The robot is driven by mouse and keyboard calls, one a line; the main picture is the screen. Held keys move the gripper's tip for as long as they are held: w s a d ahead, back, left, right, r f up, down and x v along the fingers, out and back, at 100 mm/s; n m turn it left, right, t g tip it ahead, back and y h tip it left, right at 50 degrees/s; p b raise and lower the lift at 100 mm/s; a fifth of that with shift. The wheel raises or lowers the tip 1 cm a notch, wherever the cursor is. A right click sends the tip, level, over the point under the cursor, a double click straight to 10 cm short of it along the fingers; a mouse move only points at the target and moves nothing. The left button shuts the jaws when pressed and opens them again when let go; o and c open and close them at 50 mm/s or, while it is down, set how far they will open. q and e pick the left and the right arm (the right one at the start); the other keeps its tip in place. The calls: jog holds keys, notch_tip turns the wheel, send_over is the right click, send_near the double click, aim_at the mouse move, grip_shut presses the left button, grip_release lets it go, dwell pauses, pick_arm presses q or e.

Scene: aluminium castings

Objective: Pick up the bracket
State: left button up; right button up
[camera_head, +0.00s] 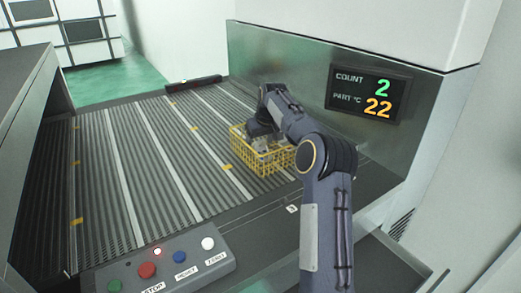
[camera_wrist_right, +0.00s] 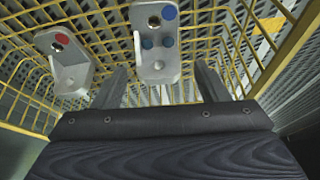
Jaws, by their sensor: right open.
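In the right wrist view, two silver cast brackets lie in the yellow wire basket (camera_head: 276,163). One bracket with blue dots (camera_wrist_right: 157,68) is ahead of my right gripper (camera_wrist_right: 162,80), between the lines of its two fingers. The other bracket, with a red dot (camera_wrist_right: 67,62), lies to the left, outside the left finger. My right gripper is open and reaches down into the basket; I cannot tell whether its fingers touch the bracket. In the head view the arm hides much of the basket's inside, and the fingertips are hidden. My left gripper is in neither view.
The basket stands on a ribbed grey conveyor (camera_head: 150,165) beside a metal wall with a count display (camera_head: 368,94). A button panel (camera_head: 160,265) is at the front. The basket's wire walls rise close around the gripper. The conveyor left of the basket is clear.

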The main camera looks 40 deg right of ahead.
jog(key=shift+w+d+f, duration=0.1)
jog(key=shift+w+f, duration=0.1)
jog(key=shift+f, duration=0.35)
jog(key=c, duration=1.1)
jog(key=shift+r, duration=0.1)
